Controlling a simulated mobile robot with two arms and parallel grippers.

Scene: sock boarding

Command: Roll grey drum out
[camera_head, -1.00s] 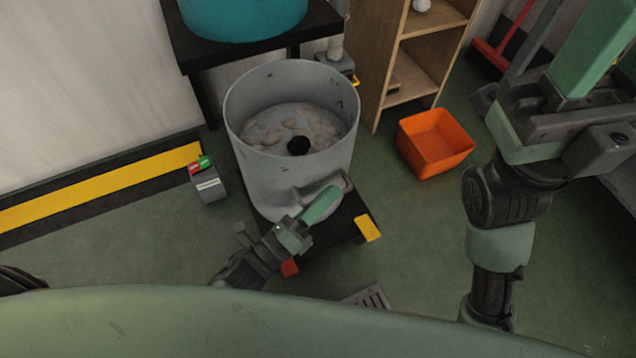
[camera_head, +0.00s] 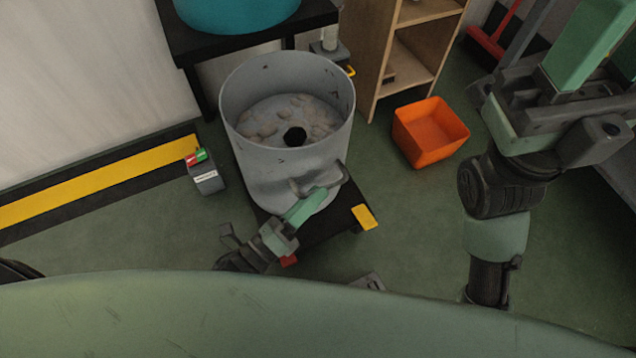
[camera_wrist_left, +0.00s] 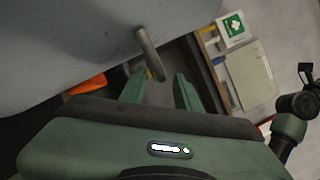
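The grey drum (camera_head: 275,172) stands upright on a low black base (camera_head: 335,218) in the middle of the head view. It is open at the top, with pale lumps and a dark hub inside. A bar handle (camera_wrist_left: 147,48) sticks out from its side. My left gripper (camera_wrist_left: 157,85) is open, its green fingers apart with the handle's lower end between or just ahead of their tips; I cannot tell if they touch. In the head view my left gripper (camera_head: 318,203) is at the drum's front right.
An orange bin (camera_head: 430,135) stands on the floor right of the drum. A teal drum (camera_head: 237,14) sits on a black stand (camera_head: 238,48) behind. A small box with red and green buttons (camera_head: 207,178) is at the left. A wooden shelf (camera_head: 410,62) is behind right.

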